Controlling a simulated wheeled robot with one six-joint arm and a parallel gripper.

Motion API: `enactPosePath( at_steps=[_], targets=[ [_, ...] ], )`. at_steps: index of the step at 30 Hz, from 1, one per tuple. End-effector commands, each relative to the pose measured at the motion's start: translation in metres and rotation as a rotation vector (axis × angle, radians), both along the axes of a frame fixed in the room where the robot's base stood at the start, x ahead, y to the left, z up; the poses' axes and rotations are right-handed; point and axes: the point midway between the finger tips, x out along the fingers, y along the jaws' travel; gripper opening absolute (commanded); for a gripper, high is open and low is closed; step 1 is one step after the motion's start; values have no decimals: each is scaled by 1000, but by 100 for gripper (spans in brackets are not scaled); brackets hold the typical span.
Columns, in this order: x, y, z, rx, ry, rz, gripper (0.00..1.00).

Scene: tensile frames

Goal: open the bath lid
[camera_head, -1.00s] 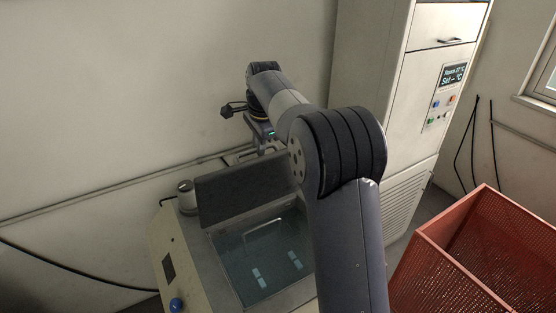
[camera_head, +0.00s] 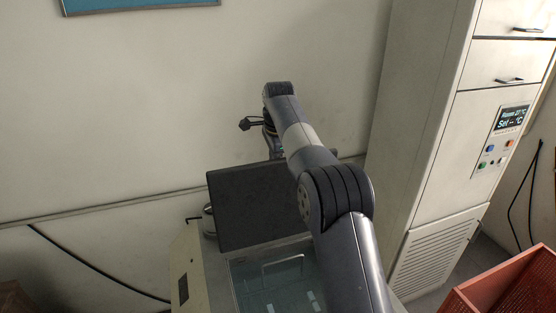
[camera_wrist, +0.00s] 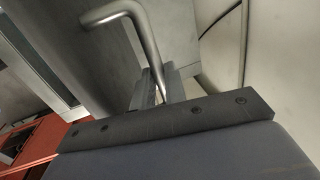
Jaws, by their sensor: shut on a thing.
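The bath lid (camera_head: 255,207) is a dark flat panel standing raised, close to upright, at the back of the bath (camera_head: 185,285). Below it the bath's opening shows bluish water (camera_head: 270,283) with pale items in it. My gripper (camera_head: 277,150) is behind the lid's upper edge, its fingertips mostly hidden in the head view. In the wrist view my gripper (camera_wrist: 158,88) is shut on the lid's bent metal handle (camera_wrist: 132,18). The lid's hinge side is partly hidden by my arm.
A tall pale cabinet (camera_head: 425,150) with a display panel stands to the right. A red mesh crate (camera_head: 510,290) is at the lower right. The wall with a rail (camera_head: 110,212) is close behind the bath, and a black cable hangs at left.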

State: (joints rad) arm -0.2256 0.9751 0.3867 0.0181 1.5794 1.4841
Motion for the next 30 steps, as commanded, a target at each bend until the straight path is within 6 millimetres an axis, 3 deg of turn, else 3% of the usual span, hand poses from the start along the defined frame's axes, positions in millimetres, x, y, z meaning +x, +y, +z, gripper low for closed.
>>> enactPosePath(
  at_steps=[1, 10, 11, 19, 26, 30],
  targets=[
    [-1, 0, -10, -4, 20, 0, 0],
    [-1, 0, -10, -5, 19, 0, 0],
    [-1, 0, -10, -5, 19, 0, 13],
    [0, 0, -6, -3, 10, 0, 34],
    [0, 0, -3, -2, 7, 0, 34],
    [-2, -1, 9, -1, 4, 0, 34]
  ],
)
